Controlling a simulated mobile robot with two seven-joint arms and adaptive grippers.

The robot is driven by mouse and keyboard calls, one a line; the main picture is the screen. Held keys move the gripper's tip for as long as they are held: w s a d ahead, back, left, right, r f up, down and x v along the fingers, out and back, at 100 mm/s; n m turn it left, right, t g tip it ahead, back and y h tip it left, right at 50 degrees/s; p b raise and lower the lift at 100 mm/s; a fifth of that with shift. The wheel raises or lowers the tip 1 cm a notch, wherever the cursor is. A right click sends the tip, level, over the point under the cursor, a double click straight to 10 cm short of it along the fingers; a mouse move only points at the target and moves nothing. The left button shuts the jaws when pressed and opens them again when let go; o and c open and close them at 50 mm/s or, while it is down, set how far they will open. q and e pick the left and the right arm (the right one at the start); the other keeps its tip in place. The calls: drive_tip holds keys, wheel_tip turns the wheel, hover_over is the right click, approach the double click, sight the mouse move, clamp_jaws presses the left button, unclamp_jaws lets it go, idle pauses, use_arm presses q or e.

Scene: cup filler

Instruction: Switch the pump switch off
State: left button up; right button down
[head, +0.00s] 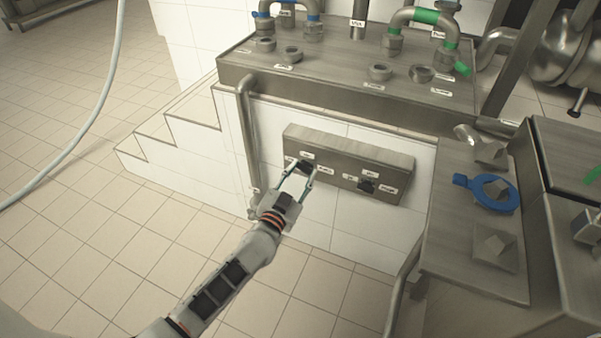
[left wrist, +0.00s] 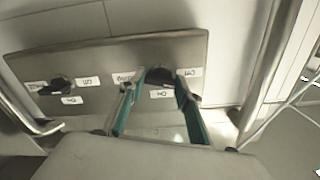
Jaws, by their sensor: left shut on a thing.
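A grey metal switch panel (head: 338,160) is fixed to the white tiled wall, and it also shows in the left wrist view (left wrist: 100,60). It carries two black rotary knobs with small white labels too blurred to read surely. My left gripper (head: 300,174) is at the left knob (head: 306,166) in the head view. In the left wrist view its two green-sided fingers (left wrist: 157,92) stand on either side of this knob (left wrist: 160,75), shut on it. The fingers partly cover the knob and its labels. The other knob (head: 367,185) is free. My right gripper is out of view.
A metal counter (head: 330,75) with pipes and round fittings overhangs the panel. A vertical pipe (head: 246,140) runs left of it. A metal bench (head: 460,260) with a blue ring (head: 492,191) stands at right. The tiled floor (head: 90,220) at left is clear.

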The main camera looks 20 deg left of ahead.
use_arm(q)
drive_tip(key=shift+r+n+p, duration=0.1)
drive_tip(key=shift+n+p, duration=0.35)
drive_tip(key=shift+n, duration=1.15)
drive_tip(key=o, duration=1.1)
drive_tip(key=shift+s, duration=0.1)
drive_tip(key=s, duration=1.2)
drive_tip(key=shift+a, duration=0.2)
drive_tip(key=shift+w, duration=0.1)
